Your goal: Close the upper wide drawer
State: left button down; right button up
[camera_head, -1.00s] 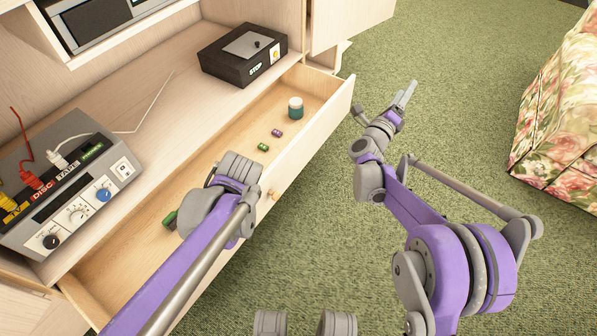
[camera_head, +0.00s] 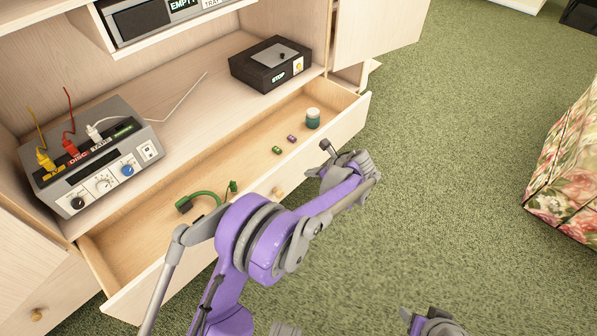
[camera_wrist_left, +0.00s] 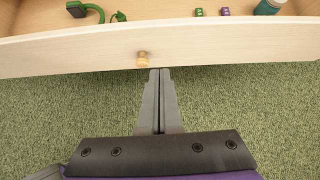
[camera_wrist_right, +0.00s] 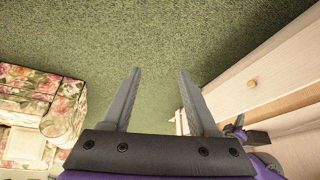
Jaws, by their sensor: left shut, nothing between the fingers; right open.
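The upper wide drawer (camera_head: 352,122) is pulled out of the pale wooden cabinet. Its front panel (camera_wrist_left: 230,46) spans the top of the left wrist view, with a small round knob (camera_wrist_left: 143,60) that also shows in the head view (camera_head: 278,192). My left gripper (camera_head: 326,147) is in front of the drawer, outside it. In the left wrist view its shut, empty fingers (camera_wrist_left: 160,72) point at the front panel just right of the knob; I cannot tell if they touch it. My right gripper (camera_wrist_right: 160,71) is open and empty over the carpet, partly cut off in the head view (camera_head: 432,320).
The drawer holds a green curved item (camera_head: 205,196), small green (camera_head: 277,150) and purple (camera_head: 292,138) blocks and a jar (camera_head: 313,118). A black STOP box (camera_head: 272,68) and a grey cable console (camera_head: 98,165) stand above. A floral sofa (camera_head: 570,175) is right; carpet (camera_head: 450,170) between is clear.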

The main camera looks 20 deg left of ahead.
pick_arm(q)
jog(key=b, duration=0.3)
send_near(283, 169)
jog(key=x, duration=0.5)
jog(key=shift+a+f, duration=0.1)
jog(key=shift+f, duration=0.25)
jog(key=shift+w+a, duration=0.1)
pick_arm(e)
jog(key=shift+g, duration=0.3)
jog(key=f, duration=0.1)
jog(key=s+f, duration=0.1)
jog(key=f, duration=0.2)
jog(key=shift+s+d, duration=0.3)
jog(key=shift+d, duration=0.05)
pick_arm(q)
jog(key=shift+a, duration=0.1)
